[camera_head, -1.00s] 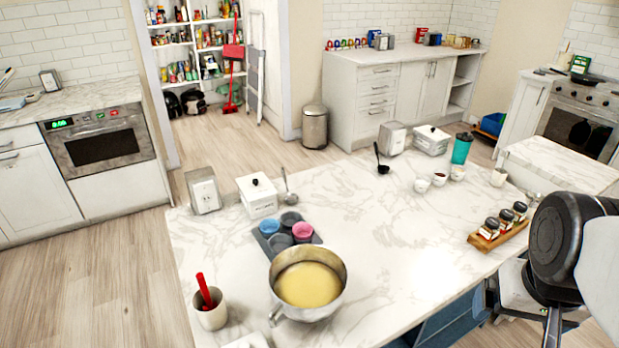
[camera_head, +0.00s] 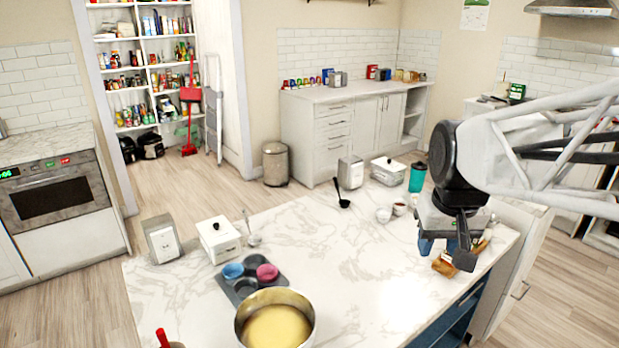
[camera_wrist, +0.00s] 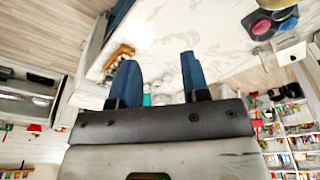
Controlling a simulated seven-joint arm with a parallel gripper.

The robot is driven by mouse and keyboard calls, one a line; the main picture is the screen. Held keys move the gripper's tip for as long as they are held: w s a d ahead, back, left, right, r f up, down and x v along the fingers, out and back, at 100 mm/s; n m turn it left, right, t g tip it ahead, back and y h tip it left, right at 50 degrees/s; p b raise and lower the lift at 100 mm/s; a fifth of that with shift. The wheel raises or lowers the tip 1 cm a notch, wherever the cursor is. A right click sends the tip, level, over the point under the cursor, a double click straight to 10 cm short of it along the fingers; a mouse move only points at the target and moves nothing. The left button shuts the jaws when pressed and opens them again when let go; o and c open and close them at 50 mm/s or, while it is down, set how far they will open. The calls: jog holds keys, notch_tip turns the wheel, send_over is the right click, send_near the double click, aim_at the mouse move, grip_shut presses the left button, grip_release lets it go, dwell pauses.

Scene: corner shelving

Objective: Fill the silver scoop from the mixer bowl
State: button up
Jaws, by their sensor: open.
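The mixer bowl (camera_head: 244,322), a metal bowl holding pale yellow batter (camera_head: 277,327), stands at the near left of the marble island; the frame's bottom edge cuts it off. The silver scoop (camera_head: 253,237) lies on the island right of the white lidded box, its handle pointing up and away. My gripper (camera_head: 445,243) is over the island's right end, far right of both bowl and scoop. In the wrist view its two blue fingers (camera_wrist: 157,62) are spread apart with nothing between them.
A muffin tin (camera_head: 240,290) with coloured cups sits behind the bowl. A white lidded box (camera_head: 219,240), a black ladle (camera_head: 343,192) and a teal cup (camera_head: 417,178) stand farther back. A wooden spice rack (camera_head: 446,266) is beneath my gripper. The middle of the island (camera_head: 350,260) is clear.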

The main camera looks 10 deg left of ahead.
jog(key=w+a+r+n, duration=0.1)
jog(key=w+a, duration=0.4)
jog(key=w, duration=0.3)
jog(key=w+a+r+n, duration=0.1)
jog(key=w+a, duration=0.4)
jog(key=w, duration=0.4)
jog(key=n+g, duration=0.2)
jog(key=n, duration=0.4)
send_over(244, 210)
notch_tip(244, 210, down, 22)
jog(key=shift+r, duration=0.1)
jog(key=shift+f, duration=3.95)
